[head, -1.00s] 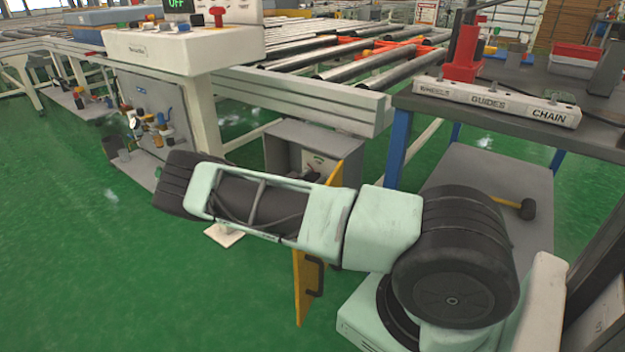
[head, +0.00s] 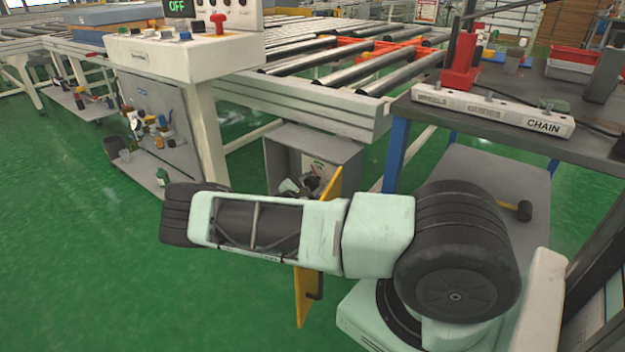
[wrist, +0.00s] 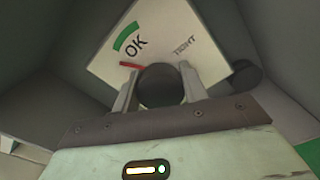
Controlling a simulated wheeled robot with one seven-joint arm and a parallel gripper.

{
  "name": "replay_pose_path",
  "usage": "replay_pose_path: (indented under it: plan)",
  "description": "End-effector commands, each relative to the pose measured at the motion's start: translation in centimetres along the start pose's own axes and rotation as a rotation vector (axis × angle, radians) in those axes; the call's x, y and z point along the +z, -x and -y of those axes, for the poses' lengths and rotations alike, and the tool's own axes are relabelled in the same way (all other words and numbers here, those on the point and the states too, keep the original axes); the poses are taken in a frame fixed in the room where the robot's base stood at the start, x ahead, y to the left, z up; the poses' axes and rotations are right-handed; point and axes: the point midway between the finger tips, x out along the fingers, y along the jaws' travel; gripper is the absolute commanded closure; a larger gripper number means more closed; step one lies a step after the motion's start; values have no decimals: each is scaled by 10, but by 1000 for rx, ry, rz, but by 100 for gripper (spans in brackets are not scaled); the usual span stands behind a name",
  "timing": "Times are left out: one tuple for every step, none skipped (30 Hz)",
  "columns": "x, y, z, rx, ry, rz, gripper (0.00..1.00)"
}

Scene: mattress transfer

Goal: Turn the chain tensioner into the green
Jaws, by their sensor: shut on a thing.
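The chain tensioner's round dark knob (wrist: 160,86) sits between the two fingers of my gripper (wrist: 160,92) in the wrist view, and the fingers are shut on it. Behind it is a white dial plate (wrist: 165,38) with a green arc (wrist: 126,36) marked OK and the word TIGHT to the right. A red pointer (wrist: 131,66) lies just below the OK lettering, short of the green arc. In the head view the grey tensioner box (head: 325,150) stands under the conveyor, with my wrist partly inside; the knob is hidden there.
A yellow door (head: 318,255) with a dark handle hangs open on the box's right side. Conveyor legs and the roller frame (head: 310,105) are close above. A grey workbench (head: 500,85) with a CHAIN-labelled rack (head: 495,110) stands right. Green floor is clear at left.

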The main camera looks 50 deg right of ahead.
Motion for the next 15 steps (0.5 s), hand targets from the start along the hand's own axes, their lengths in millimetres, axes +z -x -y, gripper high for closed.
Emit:
replay_pose_path:
  plan:
    - [2,1,-1,2,-41,0,80]
    - [2,1,-1,3,-70,-1,80]
    - [2,1,-1,2,-108,-1,80]
    - [2,1,-1,3,-135,-1,80]
    - [2,1,-1,2,-163,0,80]
    - [1,1,0,2,-198,0,80]
    - [1,1,0,2,-224,0,80]
    - [1,1,0,1,-250,0,80]
    - [1,1,0,2,-282,-1,80]
    - [1,1,0,2,-307,0,80]
    - [1,1,0,2,-328,-1,80]
    - [0,1,1,2,-358,0,80]
    - [0,1,1,1,-379,0,80]
    - [0,1,0,2,-398,-1,80]
    - [0,1,1,1,-423,-1,80]
